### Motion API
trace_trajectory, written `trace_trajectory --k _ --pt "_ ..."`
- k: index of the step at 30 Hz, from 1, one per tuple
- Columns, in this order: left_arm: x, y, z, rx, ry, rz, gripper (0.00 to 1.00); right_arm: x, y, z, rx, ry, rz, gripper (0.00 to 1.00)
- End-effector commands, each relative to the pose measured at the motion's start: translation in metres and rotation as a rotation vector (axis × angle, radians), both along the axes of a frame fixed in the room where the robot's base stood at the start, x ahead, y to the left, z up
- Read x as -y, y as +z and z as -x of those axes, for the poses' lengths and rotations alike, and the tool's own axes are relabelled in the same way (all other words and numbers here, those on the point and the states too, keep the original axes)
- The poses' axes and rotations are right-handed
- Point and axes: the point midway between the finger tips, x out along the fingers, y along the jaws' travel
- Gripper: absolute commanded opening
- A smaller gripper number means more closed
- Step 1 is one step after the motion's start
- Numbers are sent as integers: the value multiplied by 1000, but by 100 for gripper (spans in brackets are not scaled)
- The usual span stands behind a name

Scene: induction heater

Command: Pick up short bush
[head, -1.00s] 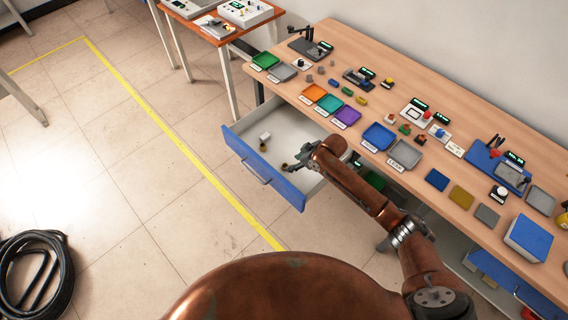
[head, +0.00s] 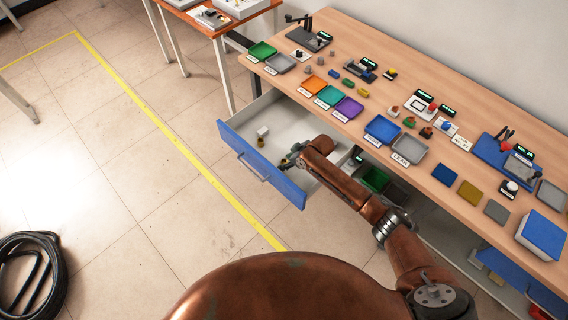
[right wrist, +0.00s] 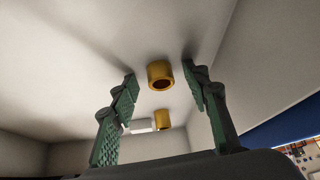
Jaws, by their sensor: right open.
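Two brass-coloured ring bushes stand in the open drawer (head: 236,139). In the right wrist view, the nearer bush (right wrist: 161,75) lies between the spread fingers of my right gripper (right wrist: 159,79), with a gap on both sides. The farther bush (right wrist: 164,118) stands beyond it, beside a white block; it also shows in the head view (head: 261,142). I cannot tell for sure which bush is the short one. In the head view my right gripper (head: 287,161) is low inside the drawer and mostly hides the nearer bush. My left gripper is out of view.
The small white block (head: 262,131) lies in the drawer's left part. The drawer's blue front (head: 262,168) and pale walls surround my gripper. The wooden bench (head: 395,85) with several trays and parts stands above and behind the drawer.

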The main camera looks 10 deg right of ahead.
Motion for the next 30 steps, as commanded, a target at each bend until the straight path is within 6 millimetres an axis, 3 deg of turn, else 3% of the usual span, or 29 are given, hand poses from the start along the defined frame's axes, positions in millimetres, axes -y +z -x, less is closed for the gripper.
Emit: trace_trajectory --k 5,24,30 --pt "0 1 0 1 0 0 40 0 1 0 0 1 0 43" --pt "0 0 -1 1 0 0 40 0 0 0 0 0 0 0" --pt "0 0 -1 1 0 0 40 0 1 0 0 0 0 0"
